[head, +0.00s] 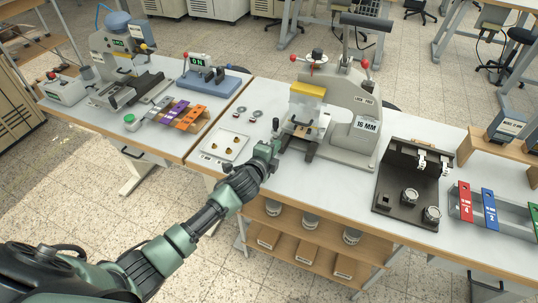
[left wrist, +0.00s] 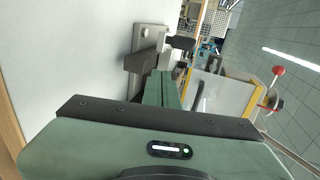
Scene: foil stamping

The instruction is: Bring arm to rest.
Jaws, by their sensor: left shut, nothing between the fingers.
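My left arm reaches in from the lower left in the head view. Its left gripper (head: 275,133) is over the bench, just left of the grey press (head: 345,110) marked 16 MM. The gripper is shut and empty. In the left wrist view the closed green fingers (left wrist: 165,88) point toward a dark block on a grey plate (left wrist: 148,45) and the press's yellow-edged guard (left wrist: 215,92). I cannot tell whether the fingers touch the press. My right gripper is not in view.
A white tray (head: 224,146) with small gold pieces lies left of the gripper. A black fixture (head: 410,185) with metal cups stands at the right. Another press (head: 118,65) stands on the left bench. Shelves (head: 305,235) sit below the bench. Bare bench top lies between the press and the black fixture.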

